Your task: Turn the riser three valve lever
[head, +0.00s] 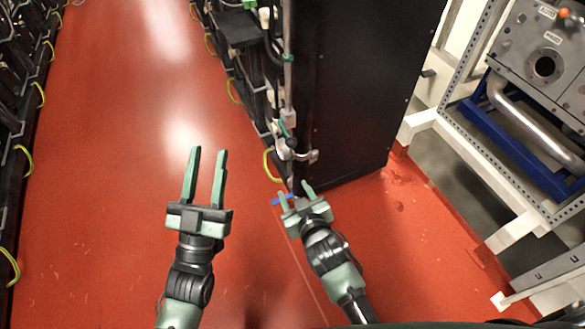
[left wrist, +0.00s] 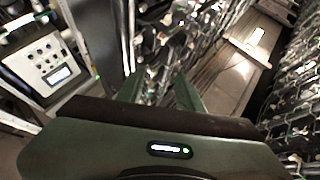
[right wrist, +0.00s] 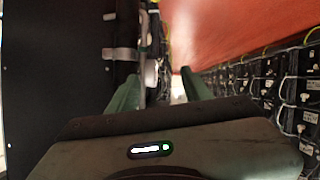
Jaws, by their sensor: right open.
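A thin grey riser pipe (head: 289,98) runs along the near edge of the black cabinet. A small teal lever (head: 284,128) sits on its lower fittings, with a pale metal clamp (head: 296,154) just below. I cannot read a riser number. My right gripper (head: 295,189) is open and empty, a little below the clamp in the picture. In the right wrist view, a teal lever (right wrist: 143,28) and pipe fittings show beyond the left finger of my right gripper (right wrist: 160,87). My left gripper (head: 208,150) is open and empty over the red floor, apart from the pipe.
The black cabinet (head: 355,90) stands right of the pipe. Racks with yellow-green cable loops (head: 267,165) line the aisle. A white frame with a metal panel (head: 545,45) and blue bar stands at the right. The red floor (head: 120,160) is clear at the left.

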